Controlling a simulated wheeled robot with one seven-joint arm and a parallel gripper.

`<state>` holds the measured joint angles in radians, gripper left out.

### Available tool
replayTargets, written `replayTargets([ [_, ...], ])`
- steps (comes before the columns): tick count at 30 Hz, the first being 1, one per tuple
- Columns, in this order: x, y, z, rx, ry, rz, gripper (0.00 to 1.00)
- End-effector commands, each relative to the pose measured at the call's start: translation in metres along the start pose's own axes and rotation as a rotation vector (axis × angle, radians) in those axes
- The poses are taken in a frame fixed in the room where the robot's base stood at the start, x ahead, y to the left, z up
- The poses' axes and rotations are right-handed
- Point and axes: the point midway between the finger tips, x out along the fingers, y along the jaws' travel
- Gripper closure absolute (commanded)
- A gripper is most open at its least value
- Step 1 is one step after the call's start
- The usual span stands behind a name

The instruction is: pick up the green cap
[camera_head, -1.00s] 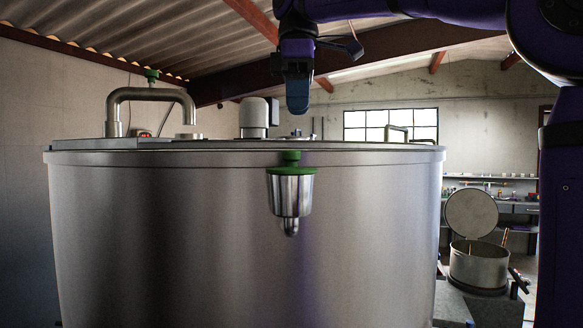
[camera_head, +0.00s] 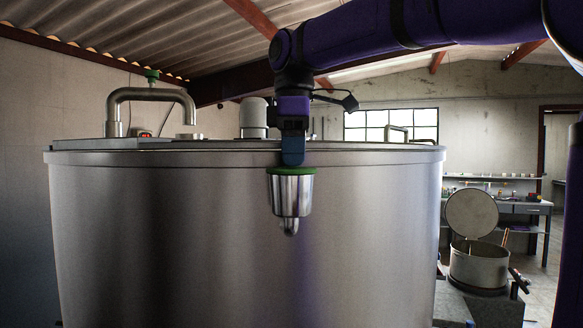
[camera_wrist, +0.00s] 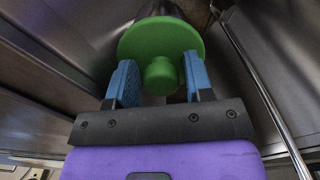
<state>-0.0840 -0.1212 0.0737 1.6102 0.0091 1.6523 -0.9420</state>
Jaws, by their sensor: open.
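The green cap (camera_head: 306,171) sits on the metal cup-shaped fitting (camera_head: 291,196) on the front wall of the steel tank. In the wrist view the green cap (camera_wrist: 160,42) shows as a wide disc with a round knob (camera_wrist: 161,76). My gripper (camera_head: 292,152) points down over the cap and hides the knob in the head view. In the wrist view my gripper (camera_wrist: 157,82) is open, with one blue finger on each side of the knob. A gap shows between the knob and each finger. The gripper holds nothing.
The large steel tank (camera_head: 150,230) fills the middle, with its rim just behind my gripper. A bent pipe (camera_head: 150,95) and a grey cylinder (camera_head: 253,115) stand on its lid. An open pot (camera_head: 478,264) stands at the right. A metal rail (camera_wrist: 268,95) runs along the right in the wrist view.

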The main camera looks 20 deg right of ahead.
Motion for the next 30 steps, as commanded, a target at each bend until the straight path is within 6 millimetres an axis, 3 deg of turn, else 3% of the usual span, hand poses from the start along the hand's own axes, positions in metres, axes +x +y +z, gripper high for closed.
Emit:
replayTargets([
  [3,0.000,0.000,0.000,0.000,0.000,0.000,0.55],
  [8,0.000,0.000,0.000,0.000,0.000,0.000,0.89],
  [22,-0.007,-0.006,-0.002,-0.001,0.001,0.001,0.89],
  [30,-0.042,-0.007,-0.003,-0.001,0.002,0.003,0.89],
])
